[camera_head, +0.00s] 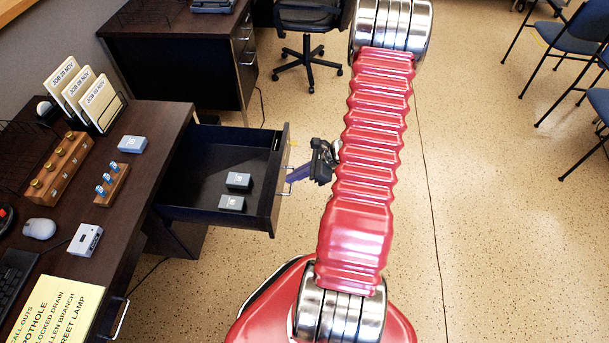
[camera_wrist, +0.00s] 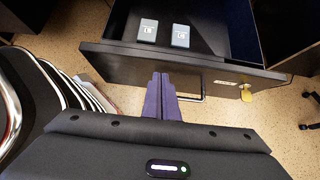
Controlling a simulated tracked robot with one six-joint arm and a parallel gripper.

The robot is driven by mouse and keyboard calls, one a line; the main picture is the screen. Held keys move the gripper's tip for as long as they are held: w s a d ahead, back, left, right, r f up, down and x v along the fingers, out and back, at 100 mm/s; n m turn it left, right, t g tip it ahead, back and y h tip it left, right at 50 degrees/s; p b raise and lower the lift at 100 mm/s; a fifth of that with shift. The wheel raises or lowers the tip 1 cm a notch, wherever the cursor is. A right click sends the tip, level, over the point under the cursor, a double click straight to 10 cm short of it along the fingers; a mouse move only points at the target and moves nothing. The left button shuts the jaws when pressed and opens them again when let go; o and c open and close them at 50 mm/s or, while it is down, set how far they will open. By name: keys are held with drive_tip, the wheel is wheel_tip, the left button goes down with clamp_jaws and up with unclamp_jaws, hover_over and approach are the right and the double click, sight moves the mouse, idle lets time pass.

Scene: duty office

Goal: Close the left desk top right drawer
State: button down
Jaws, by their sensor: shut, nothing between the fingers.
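The left desk's top right drawer (camera_head: 274,192) is pulled well out. Its dark front panel also shows in the wrist view (camera_wrist: 125,57), with a metal bar handle (camera_wrist: 202,97). Two small grey boxes lie inside, one farther (camera_head: 238,180) and one nearer (camera_head: 231,203) in the head view. My gripper (camera_head: 292,176) is outside the drawer, close to the front panel by the handle. In the wrist view its purple fingers (camera_wrist: 161,78) are together and empty, pointing at the panel left of the handle's right end. I cannot tell whether they touch it.
A key with a yellow tag (camera_wrist: 246,92) is at the drawer front. The left desk (camera_head: 150,165) holds a card rack (camera_head: 88,95), a wooden stamp block (camera_head: 60,168) and a mouse (camera_head: 40,226). An office chair (camera_head: 308,20) stands behind.

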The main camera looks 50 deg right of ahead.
drive_tip(key=shift+w+a, duration=0.6)
drive_tip(key=shift+w, duration=0.15)
drive_tip(key=shift+a, duration=0.15)
drive_tip(key=shift+w, duration=0.15)
